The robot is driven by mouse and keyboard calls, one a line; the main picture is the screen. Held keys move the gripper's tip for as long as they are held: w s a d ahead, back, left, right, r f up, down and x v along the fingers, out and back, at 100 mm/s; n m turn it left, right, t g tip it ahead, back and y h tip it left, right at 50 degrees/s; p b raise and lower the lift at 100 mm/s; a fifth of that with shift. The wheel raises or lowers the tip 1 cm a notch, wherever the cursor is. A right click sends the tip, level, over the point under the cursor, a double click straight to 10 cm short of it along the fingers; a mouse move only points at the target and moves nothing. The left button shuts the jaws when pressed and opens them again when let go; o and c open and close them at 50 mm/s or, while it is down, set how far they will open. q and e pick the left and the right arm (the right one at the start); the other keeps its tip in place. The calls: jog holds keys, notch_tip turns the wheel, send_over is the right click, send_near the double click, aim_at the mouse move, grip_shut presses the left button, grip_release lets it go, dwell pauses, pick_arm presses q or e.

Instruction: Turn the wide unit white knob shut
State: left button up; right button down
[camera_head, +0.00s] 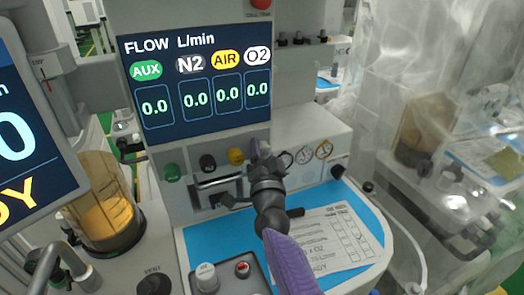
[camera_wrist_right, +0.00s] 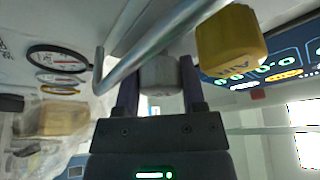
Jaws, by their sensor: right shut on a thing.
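The white knob (camera_wrist_right: 158,74) sits between the two fingers of my right gripper (camera_wrist_right: 157,84) in the right wrist view, and the gripper is shut on it. In the head view my right gripper (camera_head: 260,152) reaches up to the right end of the knob row and hides the white knob. The flow screen (camera_head: 195,85) above the row reads 0.0 under AUX, N2, AIR and O2. My left gripper is not in view.
Left of the white knob are the yellow knob (camera_head: 236,156), black knob (camera_head: 207,162) and green knob (camera_head: 172,172). A metal rail (camera_head: 215,183) runs in front. Round gauges (camera_head: 304,155) are to the right. A paper sheet (camera_head: 335,240) lies on the blue worktop (camera_head: 205,240).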

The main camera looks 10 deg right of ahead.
jog(key=shift+c, duration=2.2)
grip_release()
jog(key=d+p+v, duration=0.1)
jog(key=p+v, duration=0.3)
jog(key=v, duration=0.5)
jog(key=shift+s+a+f, duration=0.25)
jog(key=shift+s+a, duration=0.15)
jog(key=shift+a, duration=0.1)
